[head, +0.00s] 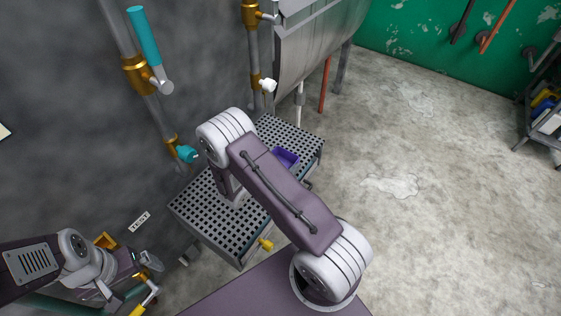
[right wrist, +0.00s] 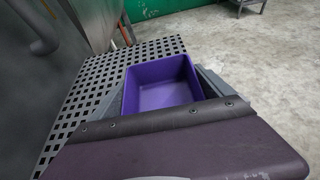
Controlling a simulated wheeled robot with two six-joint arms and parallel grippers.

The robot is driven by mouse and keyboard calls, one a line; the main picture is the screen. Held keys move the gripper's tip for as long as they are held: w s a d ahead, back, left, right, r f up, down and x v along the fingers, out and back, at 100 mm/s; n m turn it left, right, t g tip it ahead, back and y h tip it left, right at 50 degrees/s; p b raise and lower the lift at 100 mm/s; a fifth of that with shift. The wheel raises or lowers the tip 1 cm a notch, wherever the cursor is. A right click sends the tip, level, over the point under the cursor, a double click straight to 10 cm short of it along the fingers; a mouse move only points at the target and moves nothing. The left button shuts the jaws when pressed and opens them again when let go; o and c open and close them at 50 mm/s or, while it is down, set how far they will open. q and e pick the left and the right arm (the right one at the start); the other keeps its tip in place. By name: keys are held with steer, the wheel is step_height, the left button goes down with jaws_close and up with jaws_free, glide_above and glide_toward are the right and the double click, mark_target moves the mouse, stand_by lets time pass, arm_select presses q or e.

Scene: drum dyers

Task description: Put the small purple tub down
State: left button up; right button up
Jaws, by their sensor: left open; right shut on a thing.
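The small purple tub (right wrist: 162,84) is upright and looks empty inside in the right wrist view. My right gripper (right wrist: 165,95) is shut on it, with a grey finger on either side. In the head view the tub (head: 286,157) shows only in part past my right arm, over the far right part of the perforated platform (head: 205,215). I cannot tell whether its base touches the platform. The right fingers are mostly hidden there by my arm. My left gripper (head: 150,262) is open and apart from the tub, low at the left.
A large metal drum (head: 315,45) stands behind the platform. Pipes with a teal-handled valve (head: 145,38) run up the grey wall on the left. A yellow knob (head: 266,244) sticks out at the platform's front. Concrete floor (head: 420,200) is clear to the right; a shelf (head: 545,110) stands far right.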

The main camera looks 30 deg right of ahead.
steer(key=shift+s+f, duration=0.1)
steer(key=o, duration=1.3)
